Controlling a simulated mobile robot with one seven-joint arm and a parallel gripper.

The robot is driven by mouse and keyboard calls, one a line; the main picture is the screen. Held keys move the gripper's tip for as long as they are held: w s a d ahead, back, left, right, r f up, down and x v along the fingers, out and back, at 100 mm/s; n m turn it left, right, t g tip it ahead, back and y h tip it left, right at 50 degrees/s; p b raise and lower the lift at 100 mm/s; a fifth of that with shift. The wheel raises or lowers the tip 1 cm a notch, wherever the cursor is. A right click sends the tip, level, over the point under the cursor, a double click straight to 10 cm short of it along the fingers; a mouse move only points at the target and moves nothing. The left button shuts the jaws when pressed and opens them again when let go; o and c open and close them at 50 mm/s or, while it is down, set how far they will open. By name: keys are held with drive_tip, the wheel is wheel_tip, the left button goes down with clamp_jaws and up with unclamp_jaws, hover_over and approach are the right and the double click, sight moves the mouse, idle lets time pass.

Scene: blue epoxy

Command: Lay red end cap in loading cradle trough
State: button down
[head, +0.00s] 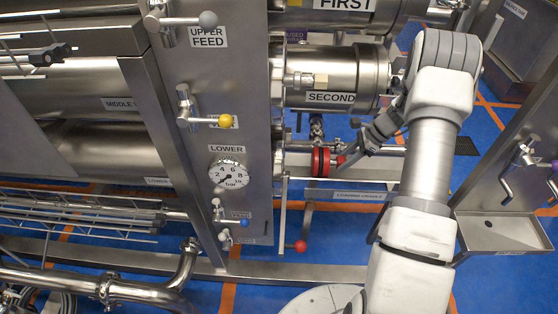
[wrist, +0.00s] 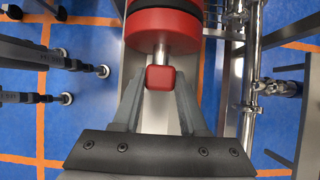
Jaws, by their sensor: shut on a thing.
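The red end cap (head: 321,161) is a red disc with a dark band and a red knob on a short metal stem. It shows at the top of the wrist view (wrist: 161,37). My gripper (head: 349,157) is shut on its knob (wrist: 160,78), one finger on each side, with the disc beyond the fingertips. The loading cradle (head: 362,194) is a long metal piece with a label, under the SECOND cylinder. In the head view the cap is at the cradle's left part; I cannot tell whether it touches the trough.
The SECOND cylinder (head: 330,78) hangs above the cap. A steel panel (head: 228,120) with valves and a gauge (head: 229,174) stands to the left. A red ball handle (head: 300,246) is below the cradle. A metal tray (head: 502,233) stands at the right.

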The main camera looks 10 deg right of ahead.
drive_tip(key=shift+s+d+b, duration=0.1)
drive_tip(key=shift+s+d, duration=0.2)
drive_tip(key=shift+d, duration=1.2)
drive_tip(key=shift+s+d+b, duration=0.15)
drive_tip(key=shift+s+d, duration=0.15)
drive_tip(key=shift+d, duration=1.25)
drive_tip(key=shift+s+d+b, duration=0.1)
drive_tip(key=shift+s+d, duration=0.2)
drive_tip(key=shift+d, duration=1.2)
drive_tip(key=shift+c, duration=1.8)
unclamp_jaws()
wheel_tip(320, 180, up, 8)
drive_tip(key=p, duration=0.5)
